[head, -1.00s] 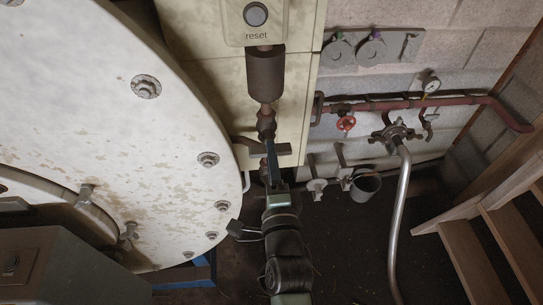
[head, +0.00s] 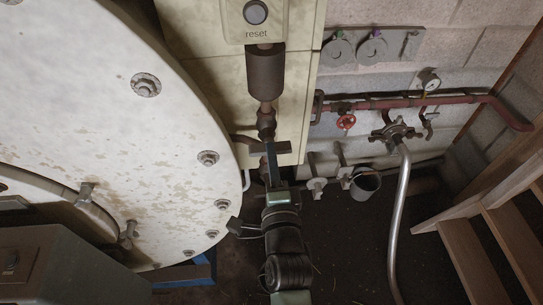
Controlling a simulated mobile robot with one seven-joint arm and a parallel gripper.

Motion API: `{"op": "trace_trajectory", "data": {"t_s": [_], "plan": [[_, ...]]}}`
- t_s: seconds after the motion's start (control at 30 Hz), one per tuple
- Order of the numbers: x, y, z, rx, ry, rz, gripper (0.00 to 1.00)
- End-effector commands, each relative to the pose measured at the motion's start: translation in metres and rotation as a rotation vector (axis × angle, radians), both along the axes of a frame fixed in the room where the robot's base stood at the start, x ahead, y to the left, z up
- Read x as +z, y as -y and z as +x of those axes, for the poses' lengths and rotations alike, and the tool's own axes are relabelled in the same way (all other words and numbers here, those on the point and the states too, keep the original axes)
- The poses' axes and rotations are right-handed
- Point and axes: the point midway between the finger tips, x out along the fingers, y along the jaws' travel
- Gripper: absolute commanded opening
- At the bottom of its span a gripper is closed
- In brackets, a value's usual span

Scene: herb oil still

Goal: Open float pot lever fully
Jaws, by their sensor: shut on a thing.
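A dark cylindrical pot (head: 265,72), which looks like the float pot, hangs below the reset box in the head view. A narrow pipe with a valve body (head: 266,122) runs down from it. A short brown lever bar (head: 284,147) lies crosswise just below the valve, in front of the cream panel. My gripper (head: 271,160) comes up from below and is shut on the lever. The fingers are seen nearly edge-on, and part of the lever is hidden by them.
A large white round vessel door (head: 150,150) with bolts fills the left. A red pipe with a red handwheel (head: 346,122), a grey bucket (head: 366,184) and a silver hose (head: 399,210) are to the right. Wooden steps (head: 470,245) stand at the far right. Dark floor lies between.

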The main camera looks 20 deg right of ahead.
Motion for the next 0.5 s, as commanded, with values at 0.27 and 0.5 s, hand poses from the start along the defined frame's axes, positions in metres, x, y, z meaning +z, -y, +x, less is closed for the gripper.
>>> {"op": "trace_trajectory", "data": {"t_s": [0.27, 0.5], "plan": [[-0.0008, -0.0001, -0.0001, 0.000, -0.033, -0.114, 0.00], [-0.0019, -0.0003, 0.0000, 0.001, -0.090, -0.311, 0.00]]}}
